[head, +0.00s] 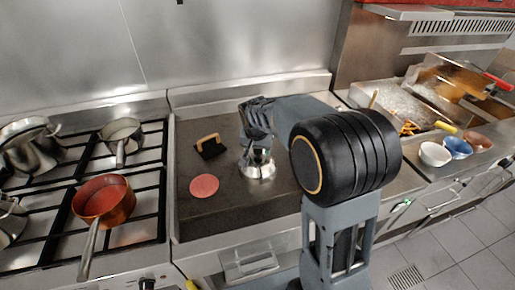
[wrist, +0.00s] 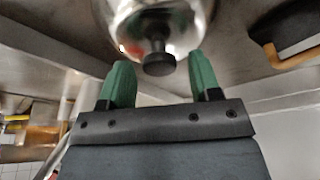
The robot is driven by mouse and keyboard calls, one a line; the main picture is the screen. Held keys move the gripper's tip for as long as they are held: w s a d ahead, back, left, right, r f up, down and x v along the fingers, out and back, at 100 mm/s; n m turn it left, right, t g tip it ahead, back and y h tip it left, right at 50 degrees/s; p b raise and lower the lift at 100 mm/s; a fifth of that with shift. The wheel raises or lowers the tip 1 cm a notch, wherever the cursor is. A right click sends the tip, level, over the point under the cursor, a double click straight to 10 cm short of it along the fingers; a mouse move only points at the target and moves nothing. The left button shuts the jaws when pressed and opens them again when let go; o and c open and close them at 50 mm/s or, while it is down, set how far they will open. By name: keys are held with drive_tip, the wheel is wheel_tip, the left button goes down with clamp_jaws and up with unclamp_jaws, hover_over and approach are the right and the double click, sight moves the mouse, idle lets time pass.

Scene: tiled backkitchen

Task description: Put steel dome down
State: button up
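The shiny steel dome (head: 258,171) sits on the dark griddle plate (head: 225,212), right of the pink patty. My gripper (head: 257,147) is above the dome, partly hidden by my own arm. In the wrist view, the dome (wrist: 188,22) fills the top middle, with its dark knob (wrist: 158,58) pointing towards me. My gripper's green fingers (wrist: 160,80) stand apart on either side of the knob, with a visible gap on each side. My gripper is open and holds nothing. The dome's far side is hidden.
A pink patty (head: 204,186) and a black press with a wooden handle (head: 209,146) lie on the griddle. A copper pan (head: 104,202) and other pots stand on the left burners. Bowls (head: 458,147) and a fryer are at right. The front griddle is clear.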

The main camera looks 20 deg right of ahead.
sight(256, 163)
drive_tip(key=shift+r+p, duration=0.3)
drive_tip(key=v, duration=1.2)
drive_tip(key=shift+s+d+f+n+t+y, duration=0.25)
drive_tip(key=shift+s+f+n, duration=0.8)
drive_tip(key=shift+s, duration=1.9)
drive_tip(key=shift+s+d+f+n+t+y, duration=0.2)
drive_tip(key=shift+s+f+n, duration=0.8)
drive_tip(key=shift+s, duration=2)
drive_tip(key=shift+s+d+f+n+t+y, duration=0.2)
drive_tip(key=shift+s+f+n, duration=0.45)
drive_tip(key=shift+s+f, duration=1.55)
drive_tip(key=shift+s+r, duration=0.75)
drive_tip(key=shift+r, duration=0.05)
